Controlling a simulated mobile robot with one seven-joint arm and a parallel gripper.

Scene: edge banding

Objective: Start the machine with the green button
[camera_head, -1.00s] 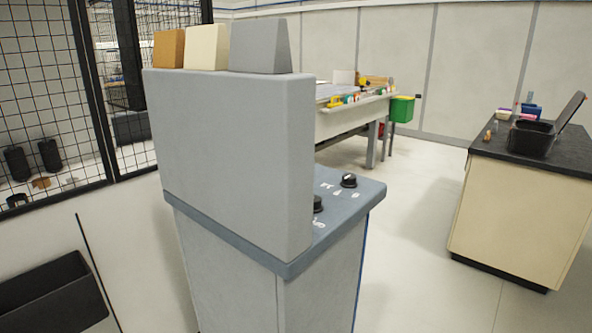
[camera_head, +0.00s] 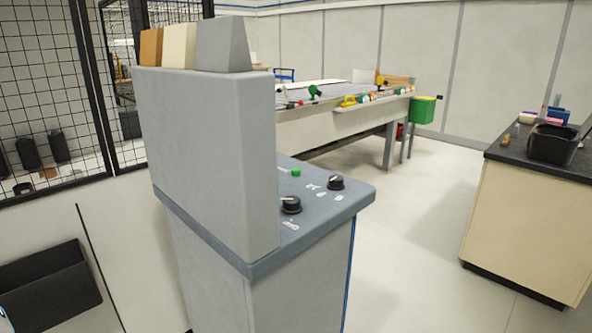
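The green button (camera_head: 296,173) is small and sits on the blue-grey sloped top of the control console (camera_head: 338,205), close to the upright grey panel (camera_head: 205,155). Two black knobs are on the same top: one nearer (camera_head: 290,205) and one farther right (camera_head: 336,182). White markings lie beside them. The upright panel stands between my camera and part of the console top and hides that part. My gripper is not in view.
A black wire-mesh fence (camera_head: 50,90) stands at the left. A black wall bin (camera_head: 50,285) hangs at lower left. A long workbench (camera_head: 340,125) is behind the console. A beige cabinet (camera_head: 520,225) stands at right. Open floor (camera_head: 420,220) lies between console and cabinet.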

